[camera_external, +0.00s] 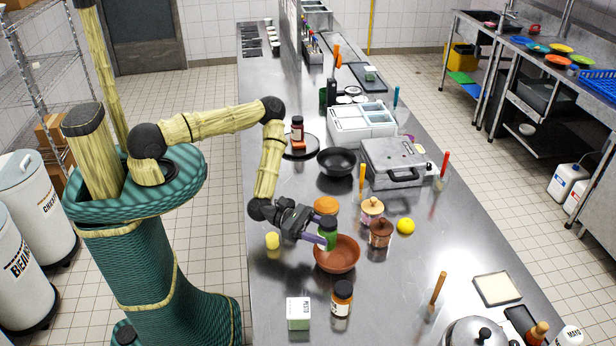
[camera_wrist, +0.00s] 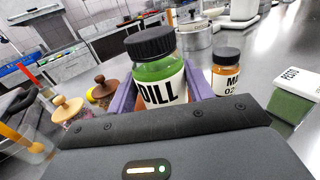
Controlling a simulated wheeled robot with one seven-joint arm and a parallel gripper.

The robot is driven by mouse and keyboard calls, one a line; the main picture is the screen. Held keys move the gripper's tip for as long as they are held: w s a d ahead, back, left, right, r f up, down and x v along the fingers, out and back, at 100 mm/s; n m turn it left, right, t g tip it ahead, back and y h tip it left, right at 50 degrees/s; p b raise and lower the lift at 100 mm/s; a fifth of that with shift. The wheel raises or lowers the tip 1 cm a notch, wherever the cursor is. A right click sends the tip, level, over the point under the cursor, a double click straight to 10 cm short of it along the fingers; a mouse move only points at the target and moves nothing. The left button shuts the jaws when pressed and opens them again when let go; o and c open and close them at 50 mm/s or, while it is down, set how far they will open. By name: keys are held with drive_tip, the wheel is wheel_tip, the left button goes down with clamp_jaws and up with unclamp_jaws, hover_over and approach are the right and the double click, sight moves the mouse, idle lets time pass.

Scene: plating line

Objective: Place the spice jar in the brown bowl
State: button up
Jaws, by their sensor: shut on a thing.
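The spice jar, a green jar with a black lid and a DILL label (camera_wrist: 158,70), is held between the purple fingers of my gripper (camera_external: 312,236). In the external view the green jar (camera_external: 328,232) is over the back-left part of the brown bowl (camera_external: 340,262). I cannot tell whether its base touches the bowl. My gripper is shut on the jar, which looks nearly upright. The bowl's inside shows partly; the jar and fingers cover its back-left rim. In the wrist view my gripper body hides most of the bowl.
An orange-labelled jar (camera_external: 341,298) and a green-and-white box (camera_external: 298,313) stand in front. Two lidded pots (camera_external: 380,234) and a yellow ball (camera_external: 405,226) are at the right. A yellow object (camera_external: 272,241) is at the left. A black bowl (camera_external: 337,162) stands behind.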

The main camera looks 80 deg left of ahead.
wheel_tip(320, 180, down, 3)
drive_tip(key=shift+f+p, duration=0.2)
drive_tip(key=shift+p, duration=0.4)
drive_tip(key=shift+f, duration=0.15)
drive_tip(key=shift+f+b, duration=0.65)
drive_tip(key=shift+b, duration=0.2)
drive_tip(key=o, duration=1.1)
drive_tip(key=shift+r, duration=0.15)
